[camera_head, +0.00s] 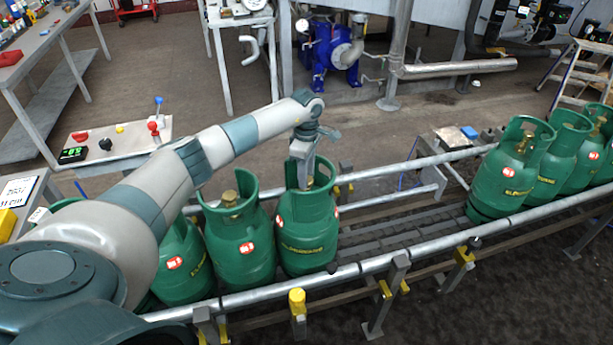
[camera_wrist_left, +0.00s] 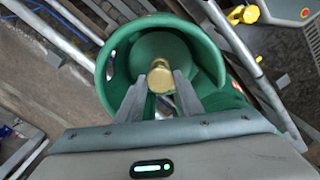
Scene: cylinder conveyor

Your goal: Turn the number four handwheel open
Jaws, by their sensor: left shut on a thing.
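Green gas cylinders with open collars stand in a row on the conveyor. My left gripper (camera_head: 304,180) reaches down into the collar of one cylinder (camera_head: 308,232), the rightmost of the near group. In the left wrist view the fingers (camera_wrist_left: 160,92) are closed on a brass handwheel (camera_wrist_left: 160,76) inside the green collar (camera_wrist_left: 104,68). In the head view the gripper mostly hides this handwheel. The cylinder to its left (camera_head: 243,250) has a brass valve (camera_head: 229,198) in plain sight. I cannot tell the cylinder numbers for sure. My right gripper is not in view.
More cylinders (camera_head: 500,183) stand on the right, past a bare conveyor stretch (camera_head: 400,228). A metal guide rail (camera_head: 440,248) runs along the front, with yellow-capped posts (camera_head: 297,300). A control panel (camera_head: 120,140) with knobs stands behind my left arm. A blue pump (camera_head: 330,50) is farther back.

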